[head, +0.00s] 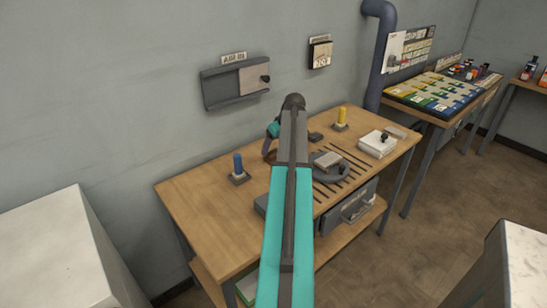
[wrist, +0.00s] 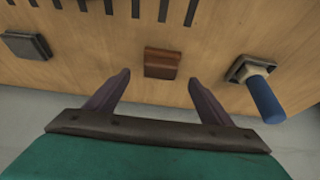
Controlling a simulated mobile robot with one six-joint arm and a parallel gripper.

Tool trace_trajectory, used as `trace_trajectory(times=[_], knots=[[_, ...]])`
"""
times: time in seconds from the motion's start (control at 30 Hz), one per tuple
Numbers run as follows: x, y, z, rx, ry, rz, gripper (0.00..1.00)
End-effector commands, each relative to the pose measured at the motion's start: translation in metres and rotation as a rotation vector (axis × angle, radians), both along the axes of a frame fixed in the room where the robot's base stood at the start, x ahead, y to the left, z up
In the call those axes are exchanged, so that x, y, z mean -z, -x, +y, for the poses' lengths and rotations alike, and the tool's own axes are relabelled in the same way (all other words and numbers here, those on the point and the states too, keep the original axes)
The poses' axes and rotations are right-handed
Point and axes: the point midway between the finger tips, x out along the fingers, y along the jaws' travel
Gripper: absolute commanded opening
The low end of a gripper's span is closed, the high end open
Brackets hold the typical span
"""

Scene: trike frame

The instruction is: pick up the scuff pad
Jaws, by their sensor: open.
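A small reddish-brown block (wrist: 162,63), which I take to be the scuff pad, lies on the wooden bench top in the wrist view. My gripper (wrist: 161,79) is open, with its two dark fingers apart. The block shows between and just beyond the fingertips, and nothing is held. I cannot tell the height of the fingers above the bench.
A blue peg (wrist: 265,98) on a dark base stands to the right in the wrist view, and a dark square block (wrist: 26,45) lies to the left. The bench (head: 205,188) also bears a yellow peg (head: 341,117), a grey block (head: 327,160) and a white box (head: 377,147). The wall is behind.

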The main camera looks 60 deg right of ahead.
Motion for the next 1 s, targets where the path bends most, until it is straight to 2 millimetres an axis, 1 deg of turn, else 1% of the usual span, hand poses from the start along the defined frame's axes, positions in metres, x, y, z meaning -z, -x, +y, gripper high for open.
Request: trace_trajectory(times=[0.13, 0.4, 0.5, 0.63, 1.0], knots=[[0.009, -0.003, -0.001, -0.001, -0.002, 0.001, 0.75], [0.035, -0.012, -0.004, 0.000, -0.001, 0.001, 0.75], [0.042, -0.014, -0.005, 0.001, -0.002, 0.001, 0.75], [0.046, -0.015, -0.006, 0.001, -0.001, 0.001, 0.75], [0.046, -0.015, -0.006, 0.001, 0.000, 0.000, 0.75]])
